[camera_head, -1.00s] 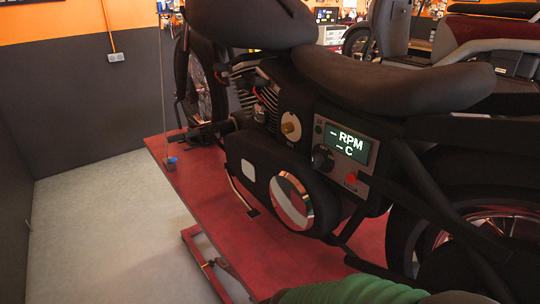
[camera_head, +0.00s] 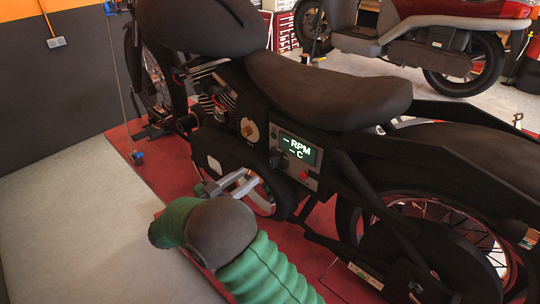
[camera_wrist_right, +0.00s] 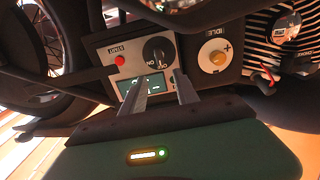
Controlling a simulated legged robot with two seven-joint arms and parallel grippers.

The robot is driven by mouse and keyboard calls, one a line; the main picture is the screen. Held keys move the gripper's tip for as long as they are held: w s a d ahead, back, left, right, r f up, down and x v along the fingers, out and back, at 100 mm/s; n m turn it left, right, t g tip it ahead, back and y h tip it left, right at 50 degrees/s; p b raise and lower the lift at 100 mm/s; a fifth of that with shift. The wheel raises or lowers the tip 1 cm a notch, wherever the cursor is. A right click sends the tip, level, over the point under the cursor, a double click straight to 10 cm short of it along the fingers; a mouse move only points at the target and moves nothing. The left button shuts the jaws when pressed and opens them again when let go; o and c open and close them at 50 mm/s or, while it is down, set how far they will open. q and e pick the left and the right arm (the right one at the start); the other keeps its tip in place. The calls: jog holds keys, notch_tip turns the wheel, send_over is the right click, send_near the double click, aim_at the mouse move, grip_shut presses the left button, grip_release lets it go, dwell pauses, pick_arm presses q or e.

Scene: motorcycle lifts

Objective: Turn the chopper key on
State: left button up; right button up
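The chopper's control panel (camera_head: 311,183) has a lit display (camera_head: 298,147) reading "– RPM – C". The key switch is a black round knob (camera_head: 276,159) beside a red button (camera_head: 303,175). In the right wrist view, the knob (camera_wrist_right: 157,50) has ON/OFF lettering by it, and the panel appears turned over. My right gripper (camera_head: 250,177) is open and empty, below and left of the panel in the head view. In the right wrist view its two fingers (camera_wrist_right: 160,78) are apart and point toward the knob, with no visible contact. My left gripper is not in view.
A gold idle knob (camera_head: 249,128) sits left of the panel. The black seat (camera_head: 325,85) overhangs above, and a round chrome cover (camera_head: 264,200) lies behind my gripper. The chopper stands on a red lift (camera_head: 150,182). Grey floor (camera_head: 75,215) is free at left.

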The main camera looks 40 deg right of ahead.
aim_at(271, 160)
jog(key=d+p, duration=0.1)
jog(key=d, duration=0.2)
jog(key=d+p, duration=0.1)
jog(key=d, duration=0.3)
jog(key=w+d+p, duration=0.1)
jog(key=d, duration=0.2)
jog(key=shift+d, duration=0.15)
jog(key=shift+d+f, duration=0.1)
jog(key=shift+d, duration=0.25)
jog(key=shift+a, duration=0.4)
jog(key=c, duration=0.4)
jog(key=shift+a, duration=0.15)
grip_shut()
